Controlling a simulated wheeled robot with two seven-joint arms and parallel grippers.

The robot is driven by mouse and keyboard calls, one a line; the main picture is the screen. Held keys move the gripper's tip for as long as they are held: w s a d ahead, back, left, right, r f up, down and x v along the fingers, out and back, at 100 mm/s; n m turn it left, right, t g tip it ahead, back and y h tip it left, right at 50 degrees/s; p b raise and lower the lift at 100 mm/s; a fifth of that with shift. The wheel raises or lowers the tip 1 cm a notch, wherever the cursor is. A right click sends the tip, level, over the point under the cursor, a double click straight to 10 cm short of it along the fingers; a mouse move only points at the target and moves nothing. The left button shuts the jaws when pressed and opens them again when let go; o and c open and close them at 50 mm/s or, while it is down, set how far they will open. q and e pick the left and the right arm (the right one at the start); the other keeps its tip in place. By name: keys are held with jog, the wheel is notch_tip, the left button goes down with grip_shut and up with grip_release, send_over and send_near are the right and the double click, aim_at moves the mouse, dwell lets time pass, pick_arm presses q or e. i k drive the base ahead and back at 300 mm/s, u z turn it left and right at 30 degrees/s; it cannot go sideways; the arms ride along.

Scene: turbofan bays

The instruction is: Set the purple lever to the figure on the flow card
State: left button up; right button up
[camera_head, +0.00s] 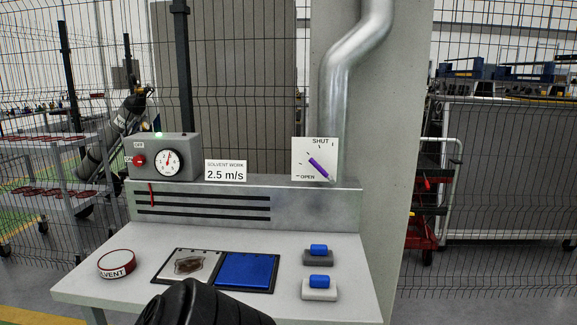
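The purple lever (318,165) is on a white square plate (300,147) at the back right of the bench, below a metal duct. The plate reads SHUT at the top and OPEN at the lower left, with tick marks between. The lever lies diagonally, from upper left to lower right. The flow card (225,171) stands left of it and reads "SOLVENT WORK 2.5 m/s". A round dial (169,162) with a red needle is on a grey box (187,145); the needle points about straight up, its figures too small to read. Neither gripper's fingers show.
On the bench (190,234) are a round SOLVENT tin (116,264), a tray (209,253) with a brown piece, a blue pad (247,270) and two blue-topped blocks (318,256) (319,288). A slotted metal panel (315,207) rises behind. A black rounded part covers the bench's front middle.

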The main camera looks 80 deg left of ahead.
aim_at(313, 161)
jog(key=k, duration=0.4)
jog(key=u, duration=0.95)
